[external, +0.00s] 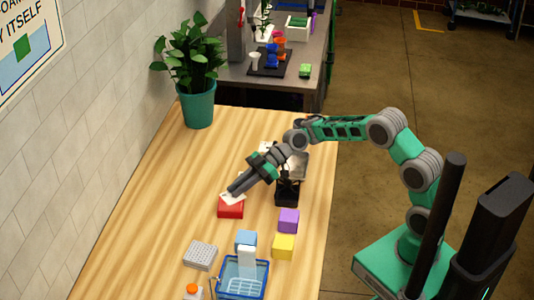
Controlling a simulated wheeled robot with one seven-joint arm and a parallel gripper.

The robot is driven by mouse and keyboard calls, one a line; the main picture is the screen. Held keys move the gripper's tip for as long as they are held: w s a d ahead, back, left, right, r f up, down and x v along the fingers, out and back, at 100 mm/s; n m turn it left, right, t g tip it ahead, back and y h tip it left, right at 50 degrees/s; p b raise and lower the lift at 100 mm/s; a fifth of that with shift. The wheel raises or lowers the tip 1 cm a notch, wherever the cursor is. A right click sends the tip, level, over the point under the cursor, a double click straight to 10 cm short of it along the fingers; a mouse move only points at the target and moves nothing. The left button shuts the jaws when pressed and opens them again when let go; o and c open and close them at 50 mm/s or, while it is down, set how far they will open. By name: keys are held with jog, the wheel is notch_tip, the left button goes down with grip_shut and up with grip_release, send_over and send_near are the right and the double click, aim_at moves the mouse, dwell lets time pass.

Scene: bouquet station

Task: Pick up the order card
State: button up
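A small white card (229,199), which looks like the order card, shows at the top of a red block (231,211) on the wooden table. My gripper (233,191) reaches down from the right, and its dark fingertips are at the card, covering part of it. I cannot tell whether the fingers touch or grip the card, or whether the card lies flat on the block. The gap between the fingers is not visible from here.
A black stand (288,189) is right of my gripper. A potted plant (198,105) stands at the back. The table's left side is clear.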

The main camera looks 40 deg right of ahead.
grip_shut()
jog(key=shift+r, duration=0.6)
jog(key=s+d+r+b, duration=0.2)
jog(key=s+d+r, duration=0.6)
jog(key=s+r, duration=0.35)
jog(key=p, duration=0.2)
send_over(238, 200)
notch_tip(238, 200, down, 4)
jog(key=f, duration=0.8)
jog(key=shift+w+a+f, duration=0.2)
jog(key=shift+a+f, duration=0.05)
